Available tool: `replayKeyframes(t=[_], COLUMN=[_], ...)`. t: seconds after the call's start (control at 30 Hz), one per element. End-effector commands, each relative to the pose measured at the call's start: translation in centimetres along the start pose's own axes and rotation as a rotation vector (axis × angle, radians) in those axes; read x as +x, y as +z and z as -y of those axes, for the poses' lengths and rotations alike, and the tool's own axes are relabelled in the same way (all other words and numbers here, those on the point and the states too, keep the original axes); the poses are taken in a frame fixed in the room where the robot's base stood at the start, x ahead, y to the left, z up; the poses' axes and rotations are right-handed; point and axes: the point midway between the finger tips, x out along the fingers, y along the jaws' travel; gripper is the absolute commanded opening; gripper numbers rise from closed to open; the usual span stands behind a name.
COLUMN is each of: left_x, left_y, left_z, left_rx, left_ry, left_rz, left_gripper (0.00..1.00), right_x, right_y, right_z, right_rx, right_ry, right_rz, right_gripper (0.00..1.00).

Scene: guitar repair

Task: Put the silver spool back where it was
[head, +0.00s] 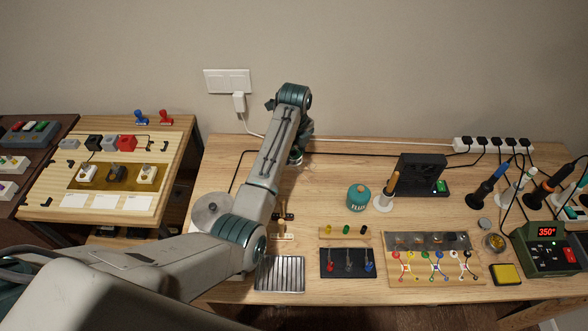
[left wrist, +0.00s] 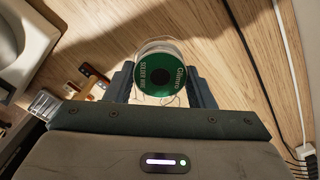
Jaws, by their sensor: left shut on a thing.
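The silver spool (left wrist: 162,72) has a green end label marked as solder wire and shows in the left wrist view. My left gripper (left wrist: 161,88) is shut on it, with one dark finger on each side. In the head view my left gripper (head: 296,158) is at the back of the bench, left of the middle, largely hidden behind my own arm. I cannot make out the spool in that view. I cannot tell whether it touches the bench top. My right gripper is not in view.
A round grey disc (head: 207,214) stands at the bench's left end, partly behind my arm. A black cable (head: 350,150) runs along the back.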

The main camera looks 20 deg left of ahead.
Motion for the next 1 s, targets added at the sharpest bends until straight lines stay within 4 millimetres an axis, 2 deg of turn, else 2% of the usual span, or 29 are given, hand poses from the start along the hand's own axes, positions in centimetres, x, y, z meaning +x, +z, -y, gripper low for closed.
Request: replayKeyframes(t=[0.1, 0.2, 0.33, 0.47, 0.73, 0.83, 1.0], left_x=[0.2, 1.7, 4.0, 5.5, 9.1, 9.8, 9.9], left_y=[0.1, 0.1, 0.1, 0.1, 0.1, 0.0, 0.1], left_z=[-1.2, -1.6, -1.5, -1.5, -1.5, -1.5, -1.4], left_rx=[-0.014, -0.017, -0.017, -0.017, -0.017, -0.017, -0.017], left_ry=[0.003, 0.007, 0.006, 0.004, 0.004, 0.002, 0.001], left_rz=[-0.008, -0.012, -0.011, -0.01, -0.01, -0.009, -0.009], left_gripper=[0.25, 0.25, 0.25, 0.25, 0.25, 0.25, 0.25], right_x=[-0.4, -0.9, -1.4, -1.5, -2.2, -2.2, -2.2], right_y=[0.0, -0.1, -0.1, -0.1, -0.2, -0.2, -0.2], right_z=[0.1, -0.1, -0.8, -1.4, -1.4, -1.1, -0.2], right_rx=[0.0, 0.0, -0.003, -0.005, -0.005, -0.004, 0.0], right_ry=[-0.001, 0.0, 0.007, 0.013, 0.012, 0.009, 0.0], right_rz=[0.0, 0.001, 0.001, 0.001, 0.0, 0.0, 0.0], right_gripper=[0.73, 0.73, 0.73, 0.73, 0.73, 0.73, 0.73])
